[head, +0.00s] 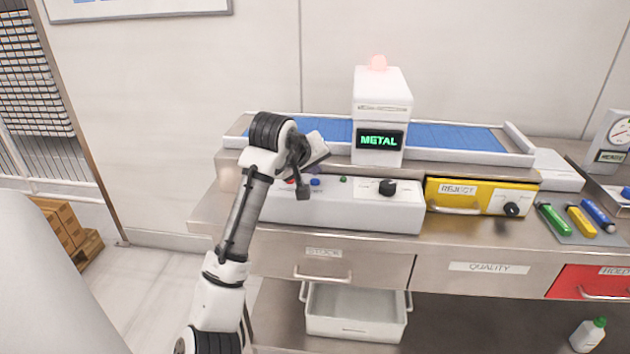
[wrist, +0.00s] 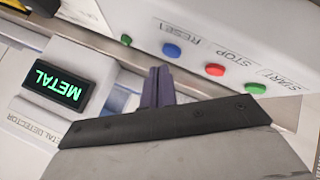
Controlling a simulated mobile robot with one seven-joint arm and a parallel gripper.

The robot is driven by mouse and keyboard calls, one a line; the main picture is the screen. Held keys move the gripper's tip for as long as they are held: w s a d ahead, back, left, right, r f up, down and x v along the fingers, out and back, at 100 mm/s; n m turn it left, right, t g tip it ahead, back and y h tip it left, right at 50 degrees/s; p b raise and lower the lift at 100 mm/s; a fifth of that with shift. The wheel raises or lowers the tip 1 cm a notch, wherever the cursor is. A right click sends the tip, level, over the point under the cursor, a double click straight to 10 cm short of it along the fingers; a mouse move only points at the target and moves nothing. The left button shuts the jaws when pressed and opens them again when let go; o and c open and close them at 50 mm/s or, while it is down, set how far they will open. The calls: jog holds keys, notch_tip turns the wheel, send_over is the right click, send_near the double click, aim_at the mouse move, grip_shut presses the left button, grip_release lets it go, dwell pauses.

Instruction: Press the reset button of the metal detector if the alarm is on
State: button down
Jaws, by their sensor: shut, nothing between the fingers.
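The metal detector (head: 381,110) is a white arch over the blue conveyor belt. Its screen (head: 379,140) reads METAL in green, and the lamp (head: 377,62) on top glows red. The blue button (head: 315,182), marked RESET, is on the white control box (head: 350,212) in front of the belt. It also shows in the wrist view (wrist: 172,50), beside the red STOP button (wrist: 215,69) and the green START button (wrist: 255,88). My gripper (head: 303,194) is shut and empty near the left part of the box. In the wrist view its fingertips (wrist: 160,72) appear close to the blue button; contact cannot be told.
A black knob (head: 387,187) and a small green light (head: 343,179) are on the same box. A yellow REJECT box (head: 480,197) stands to the right, with several coloured sticks beyond it. The conveyor belt (head: 450,136) looks empty.

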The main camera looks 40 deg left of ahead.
aim_at(313, 183)
jog(key=shift+f, duration=0.15)
jog(key=shift+f, duration=0.3)
jog(key=shift+f, duration=0.4)
dwell(0.7)
jog(key=shift+r, duration=0.1)
jog(key=shift+r+p, duration=0.7)
jog(key=shift+r, duration=0.05)
jog(key=shift+r+p, duration=2.2)
jog(key=shift+r, duration=0.25)
